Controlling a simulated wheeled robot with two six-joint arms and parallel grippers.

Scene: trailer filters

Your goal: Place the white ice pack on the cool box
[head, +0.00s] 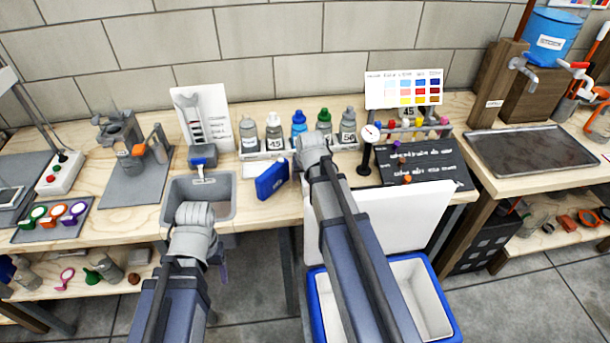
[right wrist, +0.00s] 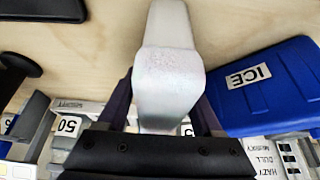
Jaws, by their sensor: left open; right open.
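A blue block (head: 272,179) stands on the bench to the left of my right arm. In the right wrist view this blue block (right wrist: 262,85) bears a white label reading ICE.
A grey bin (head: 228,212) is set in the bench front. Several bottles stand in a rack (head: 262,155) along the back. A second bench (head: 520,150) stands farther right.

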